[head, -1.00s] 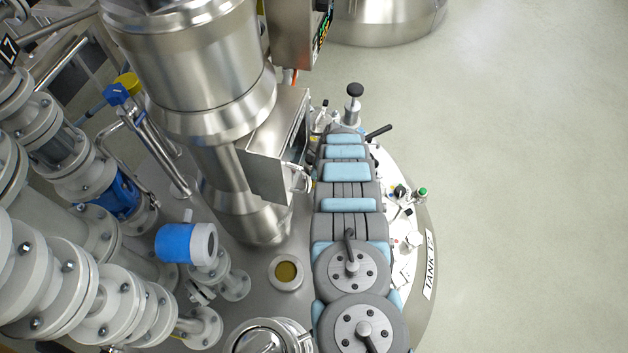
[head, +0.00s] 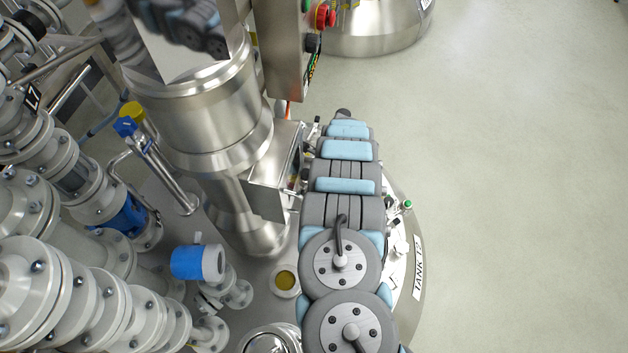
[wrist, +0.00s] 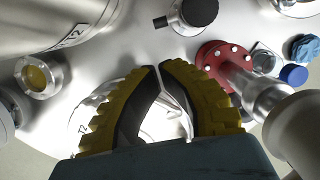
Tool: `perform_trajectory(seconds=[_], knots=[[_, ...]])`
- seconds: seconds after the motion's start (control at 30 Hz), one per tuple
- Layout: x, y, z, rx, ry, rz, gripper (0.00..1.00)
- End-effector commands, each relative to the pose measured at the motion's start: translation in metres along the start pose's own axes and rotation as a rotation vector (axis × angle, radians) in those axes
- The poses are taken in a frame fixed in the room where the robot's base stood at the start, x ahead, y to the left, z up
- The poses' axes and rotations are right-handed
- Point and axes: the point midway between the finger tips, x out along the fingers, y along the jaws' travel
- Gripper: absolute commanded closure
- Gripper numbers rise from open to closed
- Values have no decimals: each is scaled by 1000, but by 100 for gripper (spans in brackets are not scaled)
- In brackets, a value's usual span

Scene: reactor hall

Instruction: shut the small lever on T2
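In the wrist view, my gripper (wrist: 159,67) has yellow ribbed fingers with dark inner faces. Its tips come together above the pale tank top, with no held object clearly visible between them. Ahead of the tips is a round black knob (wrist: 198,12) on a metal fitting. A short black-ended lever (wrist: 161,22) sticks out on its left; I cannot tell for sure that it is the task's small lever. The tank (head: 413,225) bears the label TANK T2 (head: 418,267) in the head view, where my arm hides my gripper and much of the tank's fittings.
A red flange (wrist: 220,62) with a metal pipe is right of my fingers. Blue caps (wrist: 293,74) stand farther right. A sight glass (wrist: 40,76) is at left. In the head view, a large steel column (head: 235,195) stands left of my arm; open floor (head: 520,180) lies right.

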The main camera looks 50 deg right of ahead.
Motion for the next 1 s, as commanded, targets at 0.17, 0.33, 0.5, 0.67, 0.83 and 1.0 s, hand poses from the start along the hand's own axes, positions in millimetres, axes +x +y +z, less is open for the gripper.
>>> perform_trajectory(seconds=[0.17, 0.33, 0.5, 0.67, 0.83, 1.0], knots=[[-36, -2, 4, -1, -2, -4, 100], [-56, -1, 2, 1, -1, -2, 100], [-68, 0, 2, -1, 0, 0, 100], [-72, 0, 1, 0, 0, 0, 100], [-71, -1, 0, 0, 0, 0, 100], [-67, 0, -3, -3, 7, -9, 100]])
